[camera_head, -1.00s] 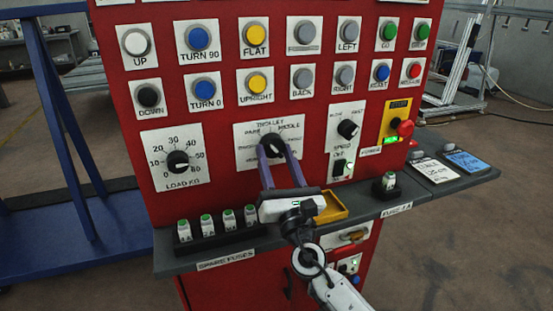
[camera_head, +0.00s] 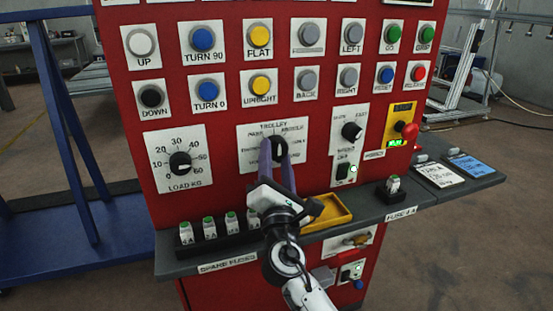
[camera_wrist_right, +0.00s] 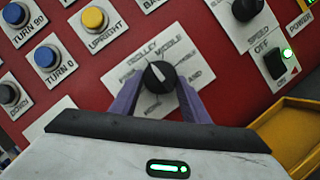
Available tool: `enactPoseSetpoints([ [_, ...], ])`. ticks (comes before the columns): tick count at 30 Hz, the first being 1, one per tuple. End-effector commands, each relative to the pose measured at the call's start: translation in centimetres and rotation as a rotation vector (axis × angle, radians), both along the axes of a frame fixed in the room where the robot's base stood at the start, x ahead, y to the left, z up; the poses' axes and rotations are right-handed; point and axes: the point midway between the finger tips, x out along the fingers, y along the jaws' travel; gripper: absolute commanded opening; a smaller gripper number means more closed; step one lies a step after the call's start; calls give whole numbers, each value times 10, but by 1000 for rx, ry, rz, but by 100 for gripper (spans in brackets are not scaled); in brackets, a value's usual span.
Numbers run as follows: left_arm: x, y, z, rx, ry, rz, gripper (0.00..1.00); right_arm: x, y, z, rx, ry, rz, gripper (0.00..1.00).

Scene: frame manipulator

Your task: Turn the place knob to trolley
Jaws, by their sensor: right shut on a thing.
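The place knob (camera_head: 280,149) is black with a white mark, on a white plate (camera_head: 247,158) in the middle of the red panel. The plate carries the label TROLLEY at its top, with other labels around the knob partly hidden. My right gripper (camera_head: 276,154) comes from below, its two purple fingers shut on the knob, one on each side. The wrist view shows the knob (camera_wrist_right: 160,76) between the fingers (camera_wrist_right: 159,84), its white mark pointing up and slightly left, close to the TROLLEY label. My left gripper is not in view.
The load dial (camera_head: 180,163) is left of the plate; the speed knob (camera_head: 351,131) and an OFF/ON switch (camera_head: 343,171) are right. Push buttons fill the rows above. Spare fuses (camera_head: 208,227) and a yellow tray (camera_head: 330,213) sit on the shelf below, close to my right arm.

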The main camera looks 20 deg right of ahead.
Motion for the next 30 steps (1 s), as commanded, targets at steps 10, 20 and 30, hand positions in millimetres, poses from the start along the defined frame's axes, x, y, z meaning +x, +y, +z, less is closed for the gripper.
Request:
enactPoseSetpoints([
  [10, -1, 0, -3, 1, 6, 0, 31, 0, 0, -2, 11, 4, -1, 19],
  [20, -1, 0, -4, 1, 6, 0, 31, 0, 0, -1, 9, 2, 0, 61],
  [30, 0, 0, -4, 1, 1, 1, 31, -3, 3, -4, 9, 1, 2, 61],
])
